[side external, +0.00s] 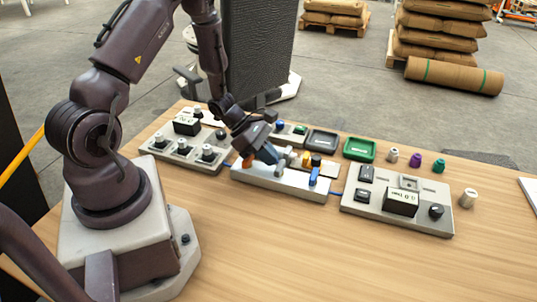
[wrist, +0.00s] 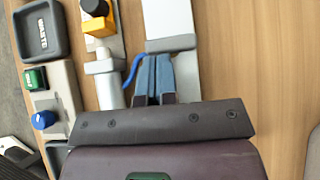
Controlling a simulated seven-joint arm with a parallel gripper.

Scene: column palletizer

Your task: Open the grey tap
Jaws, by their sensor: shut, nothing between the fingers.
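My gripper (side external: 267,155) is low over the left half of the pale valve block (side external: 290,186) in the side external view. Its blue fingers (wrist: 153,78) are together and empty in the wrist view, over or beside a pale block. They hide part of what lies beneath, and I cannot tell whether they touch it. I cannot pick out the grey tap surely; a light grey fitting (wrist: 103,66) lies left of my fingers in the wrist view.
A panel with black-topped knobs (side external: 182,150) stands left, a switch panel (side external: 398,207) right. A green tray (side external: 359,149) and loose caps are behind. The front table is clear.

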